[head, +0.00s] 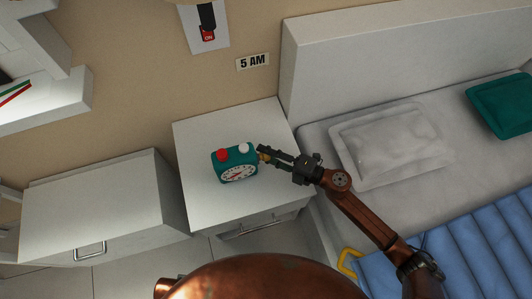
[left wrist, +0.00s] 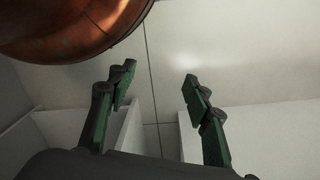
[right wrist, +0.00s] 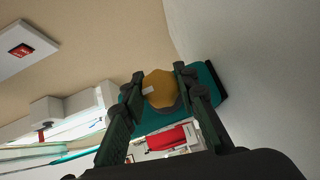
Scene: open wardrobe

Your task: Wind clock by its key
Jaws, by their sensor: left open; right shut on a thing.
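A teal clock (head: 235,166) with a white dial, a red button and a white button on top stands on the white nightstand (head: 205,212). Its yellow key (head: 265,152) is on the clock's right side. My right gripper (head: 267,154) is shut on the key, with a finger on each side. In the right wrist view the round yellow key (right wrist: 160,90) sits between the fingertips, with the teal clock body (right wrist: 208,80) behind it. My left gripper (left wrist: 158,80) is open and empty in the left wrist view; it does not show in the head view.
A bed with a grey pillow (head: 385,143) and blue cover (head: 480,245) lies to the right. A white drawer cabinet (head: 95,210) stands to the left. A "5 AM" sign (head: 253,62) and a red switch (head: 208,34) are on the wall. Nightstand space around the clock is clear.

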